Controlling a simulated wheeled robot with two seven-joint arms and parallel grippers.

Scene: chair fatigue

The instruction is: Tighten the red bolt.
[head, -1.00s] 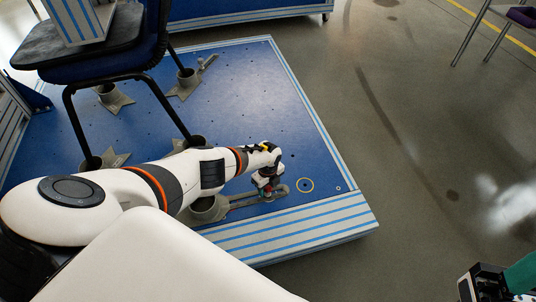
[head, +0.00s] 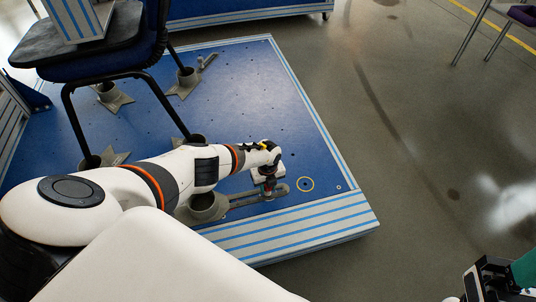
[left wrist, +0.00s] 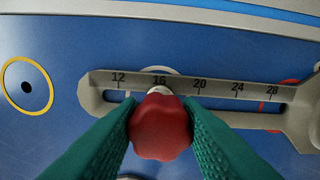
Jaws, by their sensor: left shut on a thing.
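The red bolt (left wrist: 160,127) has a lobed knob head and sits at the slot of a grey slotted bar (left wrist: 225,86), near the mark 16. My left gripper (left wrist: 160,134) has its green ribbed fingers on both sides of the knob, shut on it. In the head view my left gripper (head: 268,188) points down at the bar (head: 240,200) near the platform's front edge; the bolt is mostly hidden there. My right gripper (head: 505,285) is partly in view at the bottom right, away from the platform; its opening is unclear.
A chair (head: 105,62) stands on the blue platform (head: 245,95), its legs in grey holders (head: 187,82). A yellow ring (head: 305,184) surrounds a hole right of the bar. Open grey floor (head: 420,150) lies to the right.

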